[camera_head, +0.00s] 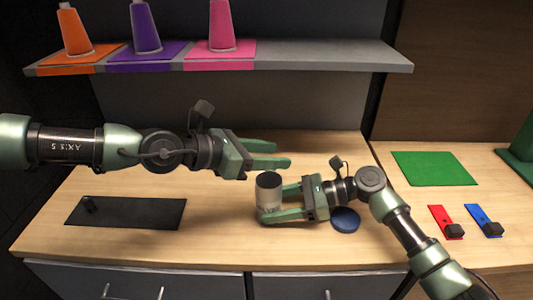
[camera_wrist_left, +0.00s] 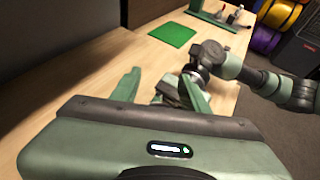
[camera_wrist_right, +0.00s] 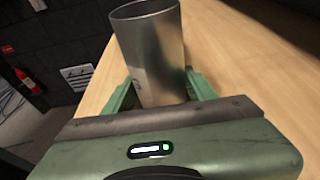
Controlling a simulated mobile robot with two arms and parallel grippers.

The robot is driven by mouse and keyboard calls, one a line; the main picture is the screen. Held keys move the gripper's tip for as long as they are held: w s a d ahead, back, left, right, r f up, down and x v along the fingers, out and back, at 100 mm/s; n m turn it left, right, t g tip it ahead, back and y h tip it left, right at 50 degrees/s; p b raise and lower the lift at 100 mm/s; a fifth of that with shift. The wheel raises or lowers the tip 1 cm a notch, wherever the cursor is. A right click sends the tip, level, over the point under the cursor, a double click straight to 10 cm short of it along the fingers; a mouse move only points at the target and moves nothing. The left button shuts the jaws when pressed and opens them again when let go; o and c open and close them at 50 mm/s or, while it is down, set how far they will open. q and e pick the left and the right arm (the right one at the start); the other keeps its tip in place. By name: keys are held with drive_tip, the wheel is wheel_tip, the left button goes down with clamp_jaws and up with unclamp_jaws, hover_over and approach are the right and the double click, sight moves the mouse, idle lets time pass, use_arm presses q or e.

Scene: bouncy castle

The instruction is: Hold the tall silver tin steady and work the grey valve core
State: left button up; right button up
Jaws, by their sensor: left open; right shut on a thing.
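The tall silver tin (camera_head: 268,197) stands upright on the wooden counter, with a dark top in the head view. In the right wrist view the tin (camera_wrist_right: 152,55) has a shiny wall and an open-looking rim. My right gripper (camera_head: 270,203) is shut on the tin from the right, with one finger on each side. My left gripper (camera_head: 283,154) is open and empty, above and just behind the tin. Its spread fingers also show in the left wrist view (camera_wrist_left: 160,88). I cannot make out a grey valve core for certain.
A black plate (camera_head: 140,214) with a small dark peg lies at left. A blue disc (camera_head: 345,219) lies beside my right gripper. A green mat (camera_head: 433,168) and red (camera_head: 445,220) and blue (camera_head: 483,219) pieces lie right. A shelf (camera_head: 330,56) with cones hangs above.

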use_arm(q)
drive_tip(key=v, duration=1.2)
drive_tip(key=shift+f, duration=0.1)
idle(0.7)
use_arm(e)
drive_tip(key=o, duration=1.1)
drive_tip(key=shift+c, duration=0.2)
drive_tip(key=shift+d, duration=0.1)
